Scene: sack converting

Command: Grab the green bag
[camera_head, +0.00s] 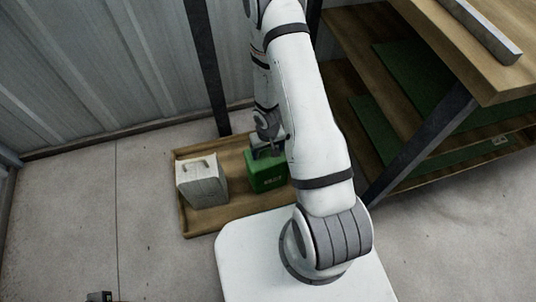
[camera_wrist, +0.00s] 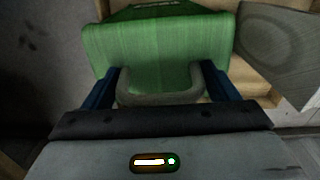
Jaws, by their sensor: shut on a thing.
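The green bag (camera_head: 267,176) stands upright on a wooden tray (camera_head: 196,227) on the floor, in the head view. It also fills the upper middle of the wrist view (camera_wrist: 158,42), with a grey-green loop handle (camera_wrist: 160,99) on the side toward me. My gripper (camera_wrist: 160,90) has its two blue fingers at either end of this handle and is shut on it. In the head view my gripper (camera_head: 268,150) is at the top of the bag, and my arm hides the bag's right side.
A white bag (camera_head: 202,182) with a handle stands left of the green bag on the same tray. A wooden shelf unit (camera_head: 440,110) with dark metal legs and green sheets rises at the right. A corrugated wall (camera_head: 90,70) closes the back.

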